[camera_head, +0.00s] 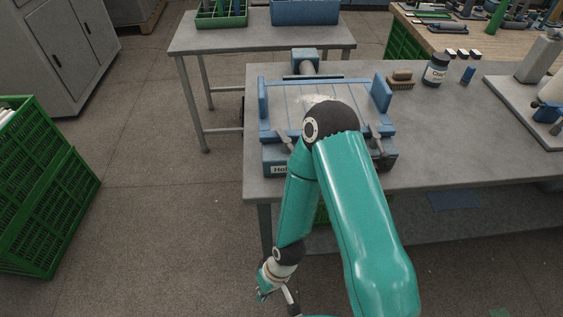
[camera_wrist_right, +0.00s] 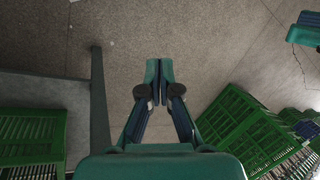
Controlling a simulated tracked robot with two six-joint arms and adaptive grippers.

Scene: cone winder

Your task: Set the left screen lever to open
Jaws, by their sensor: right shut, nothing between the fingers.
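A blue machine (camera_head: 271,170) with a slatted screen top stands at the near left end of the grey table. The left screen lever (camera_head: 286,143), a short grey handle, sits at its front left and is partly beside my arm. A second grey lever (camera_head: 378,141) is at its front right. My right arm's elbow covers the middle of the machine. My right gripper (camera_head: 265,292) hangs low in front of the table, below and apart from the levers. In the right wrist view its fingers (camera_wrist_right: 160,82) are together, empty, over the floor. My left gripper does not show.
A brush (camera_head: 401,78), a dark jar (camera_head: 435,70) and a blue bottle (camera_head: 468,74) stand on the grey table (camera_head: 445,150) to the right. A green crate (camera_head: 45,190) stands at the far left; green crates (camera_wrist_right: 250,125) also show in the wrist view. The floor between is clear.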

